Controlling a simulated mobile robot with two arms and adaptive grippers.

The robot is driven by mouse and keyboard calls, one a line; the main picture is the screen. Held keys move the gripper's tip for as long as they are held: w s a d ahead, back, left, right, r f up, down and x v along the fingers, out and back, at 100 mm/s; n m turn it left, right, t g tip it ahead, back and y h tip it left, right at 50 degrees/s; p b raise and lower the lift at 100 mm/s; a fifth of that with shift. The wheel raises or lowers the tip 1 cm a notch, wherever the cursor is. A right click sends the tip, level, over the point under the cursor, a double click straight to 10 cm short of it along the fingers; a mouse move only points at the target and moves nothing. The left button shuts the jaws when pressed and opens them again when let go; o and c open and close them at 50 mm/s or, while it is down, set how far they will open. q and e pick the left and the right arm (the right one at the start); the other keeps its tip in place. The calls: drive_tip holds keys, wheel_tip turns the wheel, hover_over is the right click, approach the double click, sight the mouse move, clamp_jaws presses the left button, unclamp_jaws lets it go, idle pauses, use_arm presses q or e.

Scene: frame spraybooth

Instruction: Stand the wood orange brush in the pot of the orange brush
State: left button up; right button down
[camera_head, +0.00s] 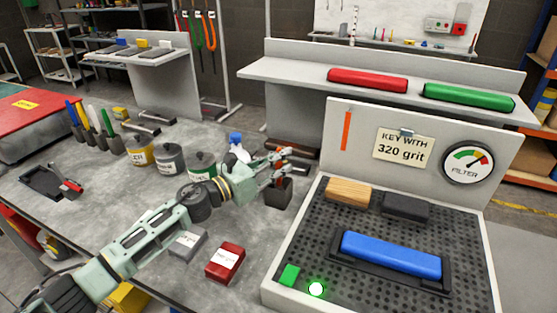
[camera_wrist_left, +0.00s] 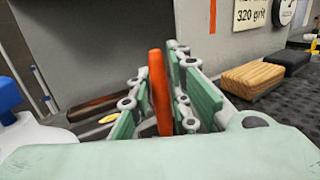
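My left gripper (camera_head: 286,162) is over the work table, just above a small dark pot (camera_head: 278,192). In the left wrist view an upright orange brush handle (camera_wrist_left: 158,90) stands between the fingers of the left gripper (camera_wrist_left: 157,85). My right gripper is not in view.
Cans (camera_head: 170,158) and a white spray bottle (camera_head: 237,145) stand left of the gripper. A grey box (camera_head: 187,241) and a red box (camera_head: 225,262) lie in front. The perforated tray (camera_head: 340,215) on the right holds a blue block (camera_head: 391,254) and sanding blocks.

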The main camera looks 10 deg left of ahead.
use_arm(q)
drive_tip(key=o, duration=0.3)
drive_tip(key=shift+o, duration=0.2)
drive_tip(key=shift+s+a+f, duration=0.1)
drive_tip(key=v, duration=1.1)
drive_tip(key=shift+s+a, duration=0.15)
drive_tip(key=shift+s, duration=0.15)
